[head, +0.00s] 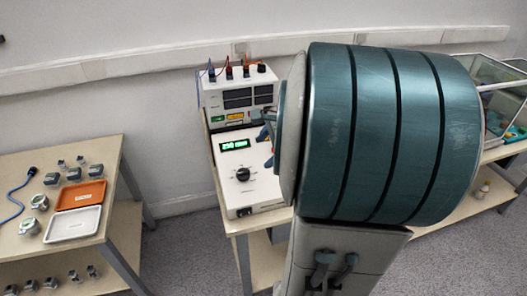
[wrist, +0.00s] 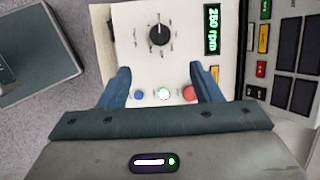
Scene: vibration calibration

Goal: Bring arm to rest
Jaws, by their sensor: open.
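My gripper (wrist: 163,78) is open and empty in the wrist view, its two blue fingers apart over the white control box (wrist: 130,35). A black dial (wrist: 159,35) and a green display (wrist: 212,29) reading 250 rpm lie beyond. In the head view my large teal arm link hides most of my gripper and the right part of the control box (head: 233,180). I cannot tell whether a finger touches the box.
A second instrument (head: 215,97) with several coloured plugs stands behind the control box. A side table (head: 112,165) at the left holds an orange tray (head: 80,195), a white tray (head: 72,224) and several small devices. A glass case (head: 490,70) stands at the right. Grey floor shows between the tables.

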